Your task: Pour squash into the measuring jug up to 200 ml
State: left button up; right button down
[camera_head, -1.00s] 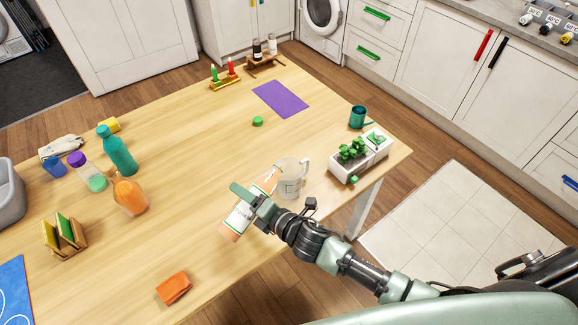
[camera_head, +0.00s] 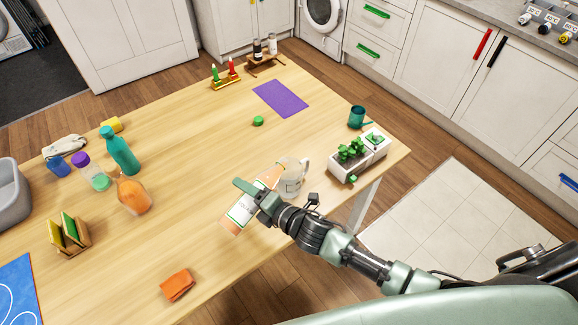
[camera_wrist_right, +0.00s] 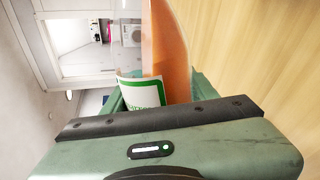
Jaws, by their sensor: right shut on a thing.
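My right gripper (camera_head: 256,193) is shut on the squash bottle (camera_head: 236,220), a clear bottle of orange liquid with a white and green label. The bottle is tilted, its upper end toward the measuring jug (camera_head: 292,180). The bottle also shows in the right wrist view (camera_wrist_right: 168,45), with orange liquid along it. The jug is clear, stands upright on the table and has its handle to the right. The bottle's mouth is at the jug's rim; I cannot tell whether liquid flows. The jug's level and marks are too small to read. My left gripper is not in view.
A planter (camera_head: 345,165) and a teal watering can (camera_head: 357,116) stand right of the jug near the table edge. A green cap (camera_head: 258,121) lies behind. Several bottles stand at left, including an orange one (camera_head: 133,196). An orange cloth (camera_head: 177,285) lies in front.

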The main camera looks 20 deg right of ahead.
jog(key=shift+w+r, duration=0.1)
jog(key=shift+r, duration=0.2)
jog(key=shift+r+m+y+p, duration=0.1)
jog(key=shift+m+y+p, duration=0.2)
jog(key=shift+m+p, duration=0.5)
dwell(3.1)
